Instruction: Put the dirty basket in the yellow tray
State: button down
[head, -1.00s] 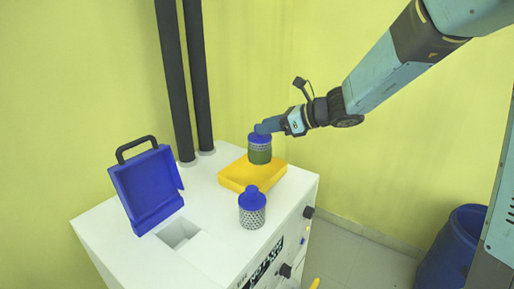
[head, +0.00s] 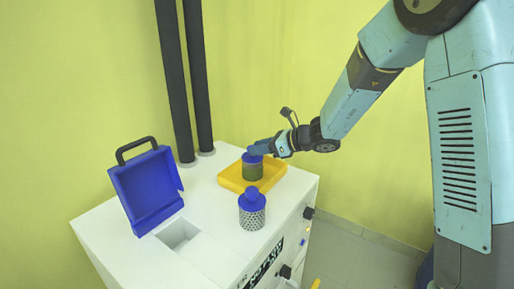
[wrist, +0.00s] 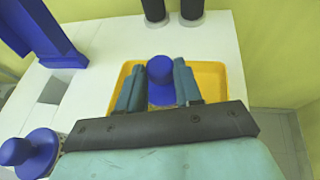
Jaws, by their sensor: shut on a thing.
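The dirty basket (head: 252,170), with a blue lid and a green-brown lower part, stands upright within the yellow tray (head: 275,179) in the head view. I cannot tell whether its base touches the tray floor. My gripper (head: 257,149) is shut on its blue top. In the wrist view my gripper's two fingers (wrist: 160,82) are on either side of the blue knob (wrist: 160,66), inside the outline of the tray (wrist: 233,78). The basket's lower part is mostly hidden there.
A second basket (head: 252,213), blue-topped with a clean metal mesh, stands on the white cabinet (head: 215,245) in front of the tray. An open blue lid (head: 147,192) with a handle stands beside a square opening (head: 180,234) at left. Two black pipes (head: 186,80) rise behind.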

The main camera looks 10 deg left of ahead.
jog(key=c, duration=0.8)
grip_release()
jog(key=shift+o, duration=0.2)
jog(key=shift+r, duration=0.1)
jog(key=v, duration=1.2)
